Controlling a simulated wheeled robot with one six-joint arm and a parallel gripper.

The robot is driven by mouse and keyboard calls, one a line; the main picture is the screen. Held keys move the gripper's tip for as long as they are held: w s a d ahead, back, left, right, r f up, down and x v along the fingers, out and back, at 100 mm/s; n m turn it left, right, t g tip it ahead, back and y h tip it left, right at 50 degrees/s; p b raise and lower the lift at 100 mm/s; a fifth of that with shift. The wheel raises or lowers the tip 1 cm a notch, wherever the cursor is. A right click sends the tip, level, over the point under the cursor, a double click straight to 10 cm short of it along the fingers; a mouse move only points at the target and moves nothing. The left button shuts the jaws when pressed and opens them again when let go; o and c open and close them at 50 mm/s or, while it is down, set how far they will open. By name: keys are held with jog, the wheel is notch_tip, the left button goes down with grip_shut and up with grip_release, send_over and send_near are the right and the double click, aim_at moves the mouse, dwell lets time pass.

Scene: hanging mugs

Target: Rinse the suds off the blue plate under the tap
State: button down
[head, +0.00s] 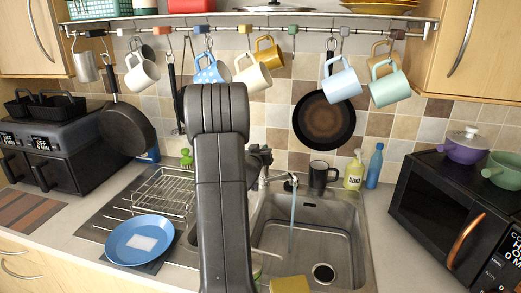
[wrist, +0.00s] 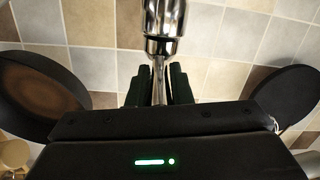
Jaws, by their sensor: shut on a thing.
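The blue plate (head: 140,240) lies at the left of the sink, on the dark draining area, with a pale white patch near its middle. I cannot tell whether the patch is suds or glare. The tap (head: 288,181) stands behind the sink, and a thin stream of water (head: 292,225) falls from its spout into the basin. In the wrist view, my gripper (wrist: 159,88) is shut on the tap's slim chrome lever (wrist: 159,80), below the thick chrome body (wrist: 164,25). In the head view my arm hides much of the gripper.
The sink (head: 325,215) has a dark drain. A wire rack (head: 165,190) stands behind the plate. A black mug (head: 319,176), yellow bottle (head: 354,172) and blue bottle (head: 375,166) stand behind the sink. Mugs and pans hang from the rail (head: 250,22). A microwave (head: 440,215) is at right.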

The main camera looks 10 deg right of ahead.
jog(key=c, duration=1.3)
grip_release()
jog(key=b+v, duration=0.3)
jog(key=v, duration=1)
jog(key=shift+s+a, duration=0.15)
jog(key=shift+s, duration=0.25)
jog(key=shift+w, duration=0.15)
jog(key=p+x, duration=0.3)
jog(key=x, duration=1)
jog(key=shift+w+r, duration=0.1)
jog(key=shift+w, duration=0.05)
jog(key=shift+w+f, duration=0.15)
jog(key=shift+f, duration=0.05)
jog(key=shift+r, duration=0.2)
